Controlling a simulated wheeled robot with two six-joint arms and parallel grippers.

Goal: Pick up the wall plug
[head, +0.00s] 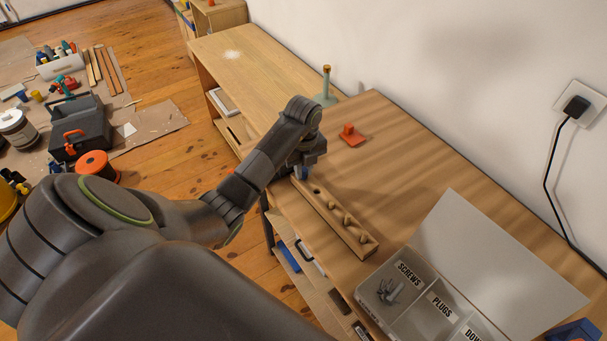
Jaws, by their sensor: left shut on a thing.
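My left gripper (301,172) points down over the far end of a long wooden block (327,218) on the workbench. It is shut on a small bluish thing, apparently the wall plug, mostly hidden by the jaws. I cannot tell whether this thing still touches the block. The block has a row of holes, with small tan pieces in some nearer ones. A grey sorting box (408,328) with an open lid (490,255) stands at the near right. Its labels read SCREWS, PLUGS and a partly cut-off "DOW". Grey screws (389,291) lie in the SCREWS compartment; the PLUGS compartment looks empty.
A red-orange object (350,135) lies on the bench (385,130) beyond the block. A pale green stand with a wooden post (326,88) is at the far edge. A black plug and cable (576,108) hang on the wall.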

